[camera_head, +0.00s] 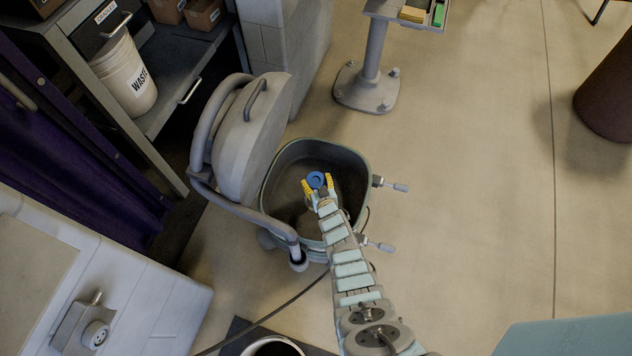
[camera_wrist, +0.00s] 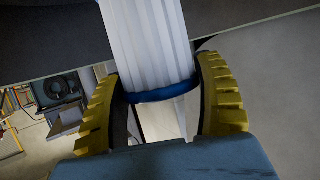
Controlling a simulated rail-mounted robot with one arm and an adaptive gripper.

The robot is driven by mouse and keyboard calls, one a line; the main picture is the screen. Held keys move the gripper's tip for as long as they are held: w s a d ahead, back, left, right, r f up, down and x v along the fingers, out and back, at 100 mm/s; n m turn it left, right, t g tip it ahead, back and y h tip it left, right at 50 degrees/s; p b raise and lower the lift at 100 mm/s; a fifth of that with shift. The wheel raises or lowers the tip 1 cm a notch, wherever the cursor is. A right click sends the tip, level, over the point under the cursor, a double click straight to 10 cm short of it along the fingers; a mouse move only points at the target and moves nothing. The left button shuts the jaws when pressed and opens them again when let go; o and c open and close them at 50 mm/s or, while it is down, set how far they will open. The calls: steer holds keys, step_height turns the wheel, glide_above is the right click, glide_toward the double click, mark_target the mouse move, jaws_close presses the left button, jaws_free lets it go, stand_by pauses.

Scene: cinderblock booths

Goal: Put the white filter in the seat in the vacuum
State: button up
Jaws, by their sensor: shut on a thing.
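The vacuum (camera_head: 271,167) stands on the floor with its grey lid (camera_head: 252,125) swung up to the left and its drum (camera_head: 290,160) open. My gripper (camera_head: 317,187) is over the open drum, shut on the white filter. In the wrist view the filter (camera_wrist: 147,40) is a white pleated cylinder with a blue ring (camera_wrist: 160,93) between the yellow-padded fingers. In the head view only its blue end (camera_head: 316,179) shows clearly. The seat cannot be made out. How far the filter is above the drum floor cannot be told.
A white waste bucket (camera_head: 124,72) stands on a shelf at the upper left. A pedestal table (camera_head: 368,80) is behind the vacuum. Latches (camera_head: 390,184) stick out from the drum's right side. A hose or cable (camera_head: 270,313) runs along the floor in front.

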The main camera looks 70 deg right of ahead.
steer(key=shift+f+b, duration=0.35)
steer(key=shift+f, duration=0.55)
steer(key=shift+f+b, duration=0.3)
steer(key=shift+f, duration=0.05)
steer(key=shift+f+b, duration=0.3)
steer(key=o, duration=1.2)
steer(key=shift+o, duration=0.2)
steer(key=shift+r, duration=0.2)
